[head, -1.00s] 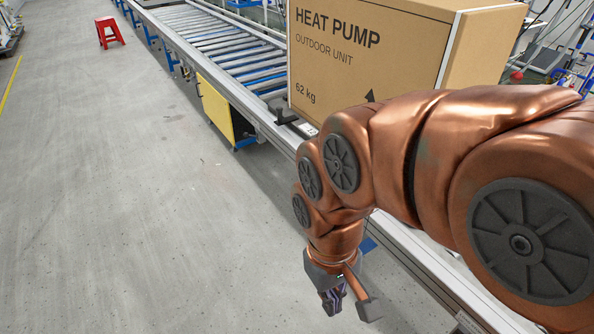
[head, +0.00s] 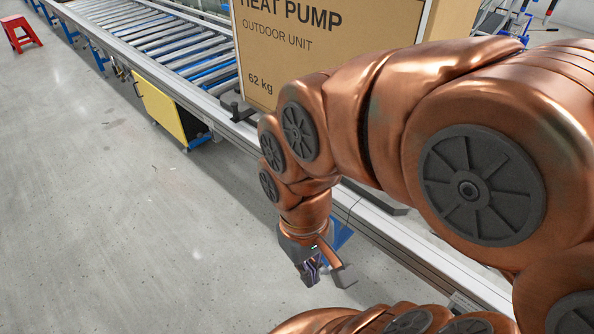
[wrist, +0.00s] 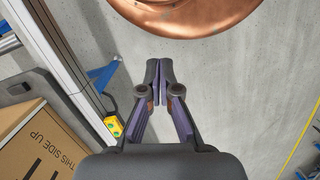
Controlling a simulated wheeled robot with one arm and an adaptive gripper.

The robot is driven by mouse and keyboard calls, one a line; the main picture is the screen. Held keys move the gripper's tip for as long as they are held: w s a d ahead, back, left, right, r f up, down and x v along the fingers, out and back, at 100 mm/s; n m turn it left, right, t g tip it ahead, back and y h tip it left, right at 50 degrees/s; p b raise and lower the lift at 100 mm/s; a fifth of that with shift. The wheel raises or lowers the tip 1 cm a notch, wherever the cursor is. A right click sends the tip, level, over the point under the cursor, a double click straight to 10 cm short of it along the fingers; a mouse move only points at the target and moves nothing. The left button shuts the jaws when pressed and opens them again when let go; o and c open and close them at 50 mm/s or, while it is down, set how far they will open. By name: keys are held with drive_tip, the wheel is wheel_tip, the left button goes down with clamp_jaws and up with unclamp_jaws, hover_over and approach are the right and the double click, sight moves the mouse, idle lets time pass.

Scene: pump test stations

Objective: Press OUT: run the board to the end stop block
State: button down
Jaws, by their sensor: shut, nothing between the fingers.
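My gripper (head: 325,276) hangs low on the floor side of the conveyor in the head view, pointing down. In the wrist view its fingers (wrist: 162,65) are together with nothing between them, over bare floor. A small yellow box (wrist: 114,126) with a few small round marks, perhaps buttons, sits beside the conveyor rail, left of the fingers and apart from them. Its lettering is too small to read, so I cannot tell which is OUT. I cannot make out the board or the end stop block for certain.
A large heat pump carton (head: 320,50) stands on the roller conveyor (head: 150,38). The metal side rail (head: 400,240) runs close beside my gripper. A yellow panel (head: 163,108) hangs below the conveyor. A red stool (head: 20,34) stands far left. The grey floor at left is clear.

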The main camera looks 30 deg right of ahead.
drive_tip(key=w+a+f+n+t+y+b, duration=0.1)
drive_tip(key=w+f+n+b, duration=0.2)
drive_tip(key=w, duration=0.5)
drive_tip(key=w+a+f+t+y+b, duration=0.1)
drive_tip(key=w+f+t+y+b, duration=0.15)
drive_tip(key=w+b, duration=0.35)
drive_tip(key=w+d+f+n+t+b, duration=0.1)
drive_tip(key=w+d+f+b, duration=0.15)
drive_tip(key=w, duration=0.55)
drive_tip(key=w+d+f+t+b, duration=0.1)
drive_tip(key=w+d+f+b, duration=0.2)
drive_tip(key=w, duration=0.4)
drive_tip(key=w+d+f+t+b, duration=0.1)
drive_tip(key=w+d+f+b, duration=0.1)
drive_tip(key=d, duration=0.7)
drive_tip(key=w+d+f+m+t+h+b, duration=0.1)
drive_tip(key=w+d+f+t+b, duration=0.1)
drive_tip(key=w+d+f, duration=0.3)
drive_tip(key=w+d+f+t+b, duration=0.2)
drive_tip(key=d+f, duration=0.3)
drive_tip(key=d, duration=0.8)
drive_tip(key=shift+w+b, duration=0.35)
drive_tip(key=shift+w, duration=0.45)
drive_tip(key=shift+f+h, duration=0.1)
drive_tip(key=shift+h, duration=0.15)
